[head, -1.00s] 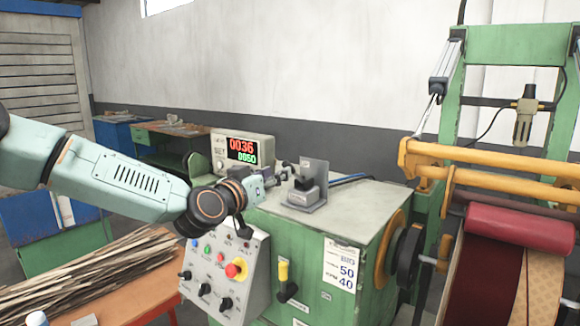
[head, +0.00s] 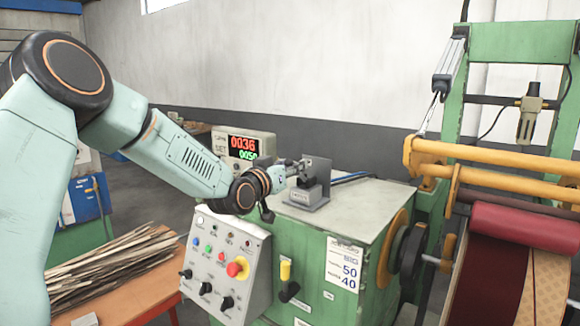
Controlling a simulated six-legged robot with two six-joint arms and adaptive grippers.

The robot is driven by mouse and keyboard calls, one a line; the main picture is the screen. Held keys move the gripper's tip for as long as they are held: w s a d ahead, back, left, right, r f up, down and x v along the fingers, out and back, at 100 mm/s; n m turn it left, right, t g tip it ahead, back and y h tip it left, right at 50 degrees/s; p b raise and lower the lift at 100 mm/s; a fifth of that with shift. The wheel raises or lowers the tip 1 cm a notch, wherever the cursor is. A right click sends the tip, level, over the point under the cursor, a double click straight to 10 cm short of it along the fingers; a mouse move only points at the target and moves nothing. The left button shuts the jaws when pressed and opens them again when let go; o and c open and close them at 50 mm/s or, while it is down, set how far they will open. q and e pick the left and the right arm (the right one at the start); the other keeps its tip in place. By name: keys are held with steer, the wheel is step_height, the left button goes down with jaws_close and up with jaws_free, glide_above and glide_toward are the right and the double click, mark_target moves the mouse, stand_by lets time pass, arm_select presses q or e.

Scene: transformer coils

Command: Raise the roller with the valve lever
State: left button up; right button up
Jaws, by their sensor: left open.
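The valve (head: 308,195) with its small lever sits on a grey metal bracket on top of the green machine cabinet. My left gripper (head: 302,170) is open and right at the valve, overlapping its upper part in the picture. I cannot tell whether the fingers touch the lever, which is partly hidden by the gripper. The red roller (head: 522,228) lies at the right, against the dark red band of the winding. My right gripper does not show.
A control panel (head: 225,262) with knobs and a red button faces front below my left arm. A digital display (head: 243,147) stands behind the gripper. Yellow bars (head: 480,155) cross above the roller. An orange table (head: 140,298) with strips stands at left.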

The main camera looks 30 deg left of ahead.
arm_select(q)
steer(key=shift+w+f, duration=0.15)
steer(key=shift+w, duration=0.05)
steer(key=shift+d, duration=0.15)
steer(key=shift+c, duration=0.7)
steer(key=shift+s+r, duration=0.45)
steer(key=shift+s, duration=0.25)
steer(key=c, duration=0.4)
steer(key=shift+w+f, duration=0.1)
jaws_close()
steer(key=shift+w, duration=0.1)
steer(key=shift+f, duration=0.15)
